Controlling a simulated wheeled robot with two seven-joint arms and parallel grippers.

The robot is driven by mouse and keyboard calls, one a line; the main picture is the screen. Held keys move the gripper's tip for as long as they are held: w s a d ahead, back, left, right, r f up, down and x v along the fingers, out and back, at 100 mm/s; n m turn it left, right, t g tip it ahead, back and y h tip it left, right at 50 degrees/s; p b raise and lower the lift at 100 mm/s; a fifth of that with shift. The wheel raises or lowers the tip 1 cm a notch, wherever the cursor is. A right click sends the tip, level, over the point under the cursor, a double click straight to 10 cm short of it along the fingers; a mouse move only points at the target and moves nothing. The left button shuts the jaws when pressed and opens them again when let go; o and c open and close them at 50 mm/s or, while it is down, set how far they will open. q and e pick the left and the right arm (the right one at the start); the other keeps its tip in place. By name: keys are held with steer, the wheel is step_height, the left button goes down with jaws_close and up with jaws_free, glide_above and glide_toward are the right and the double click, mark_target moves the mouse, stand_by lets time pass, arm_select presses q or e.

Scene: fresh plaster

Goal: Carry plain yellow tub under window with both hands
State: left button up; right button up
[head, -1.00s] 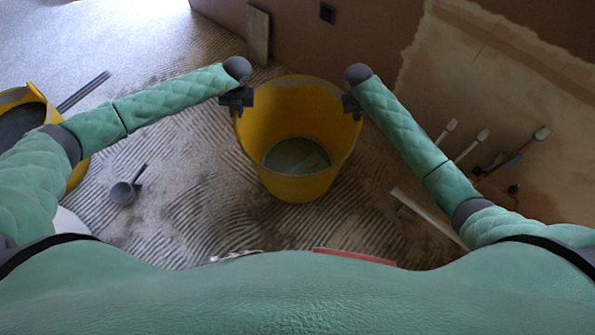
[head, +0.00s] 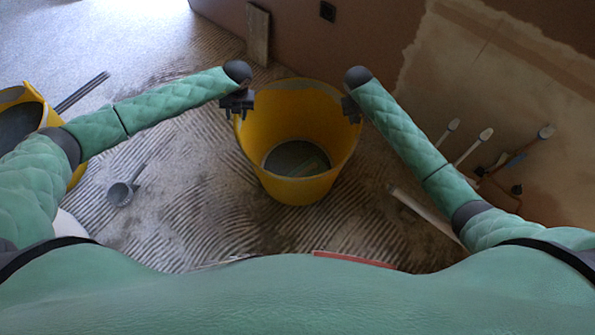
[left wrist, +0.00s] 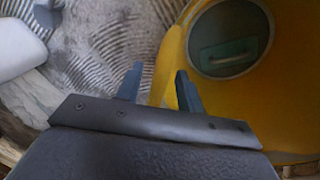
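A yellow tub (head: 265,160) stands in the middle of the head view, between my two arms. A grey round patch with a greenish bar shows at its bottom. My left gripper (head: 236,114) is at the tub's left rim. In the left wrist view its two fingers (left wrist: 158,80) are apart, with the tub's yellow edge (left wrist: 172,45) running between them; I see no clear contact. My right gripper (head: 351,112) is at the tub's right rim, dark and partly hidden by my arm, so its fingers cannot be made out. No window shows.
Another yellow tub (head: 36,96) with dark contents stands at the far left. A grey scoop (head: 120,193) lies on the ridged floor. A board (head: 257,35) leans on the back wall. Several long-handled tools (head: 470,150) are at the right. A pale strip (head: 425,212) lies right of the middle tub.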

arm_select(q)
steer(key=shift+r, duration=0.1)
arm_select(e)
steer(key=shift+a+r, duration=0.1)
steer(key=shift+r, duration=0.35)
arm_select(q)
step_height(320, 180, up, 12)
steer(key=d, duration=0.2)
steer(key=shift+d+f, duration=0.2)
steer(key=shift+f, duration=0.05)
arm_select(e)
step_height(320, 180, up, 11)
steer(key=a, duration=0.2)
arm_select(q)
steer(key=shift+w, duration=0.1)
arm_select(e)
steer(key=shift+s+f, duration=0.1)
